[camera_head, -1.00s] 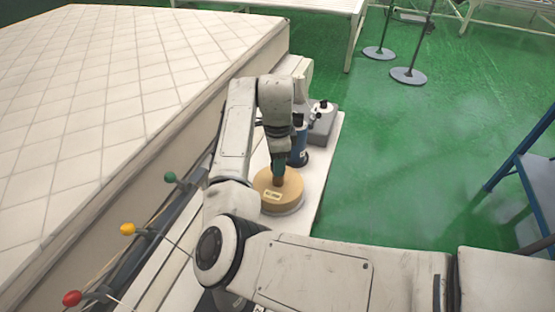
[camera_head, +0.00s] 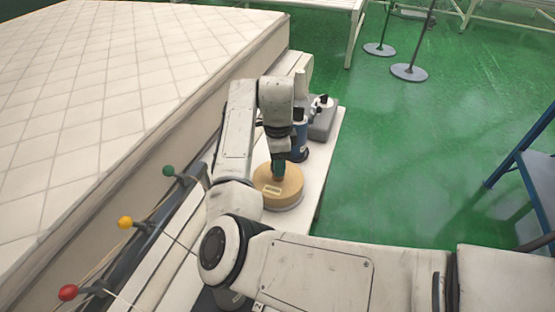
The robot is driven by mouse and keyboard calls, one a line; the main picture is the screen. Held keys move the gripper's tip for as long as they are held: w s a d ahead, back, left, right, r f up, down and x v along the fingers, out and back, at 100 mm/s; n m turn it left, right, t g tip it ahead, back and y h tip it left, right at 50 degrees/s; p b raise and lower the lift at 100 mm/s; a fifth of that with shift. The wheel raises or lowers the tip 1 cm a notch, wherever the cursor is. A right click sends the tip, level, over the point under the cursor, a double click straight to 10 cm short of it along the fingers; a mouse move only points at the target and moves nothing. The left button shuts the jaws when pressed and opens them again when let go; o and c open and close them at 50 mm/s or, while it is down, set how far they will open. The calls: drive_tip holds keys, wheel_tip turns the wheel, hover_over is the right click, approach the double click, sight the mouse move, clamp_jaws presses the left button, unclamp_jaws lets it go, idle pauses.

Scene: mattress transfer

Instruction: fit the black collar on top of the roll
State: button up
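A tan roll (camera_head: 264,184) stands on the white bench top. A small pale label shows on its upper face. My gripper (camera_head: 279,174) points down at the roll's middle, with its dark green fingers at or just over the top. The fingers are small and partly hidden by my wrist, so I cannot tell whether they are open or shut, or whether they touch the roll. I cannot make out a separate black collar. A blue cylinder (camera_head: 301,143) with a dark base stands just behind the roll, partly hidden by my wrist.
A grey block (camera_head: 324,125) with black knobs sits behind the cylinder on the white bench (camera_head: 315,185). A quilted mattress (camera_head: 90,90) fills the left.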

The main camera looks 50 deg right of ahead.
drive_tip(key=o, duration=0.4)
drive_tip(key=shift+c, duration=0.2)
drive_tip(key=shift+r, duration=0.15)
wheel_tip(320, 180, up, 10)
drive_tip(key=b, duration=0.1)
drive_tip(key=shift+r, duration=0.25)
idle(0.4)
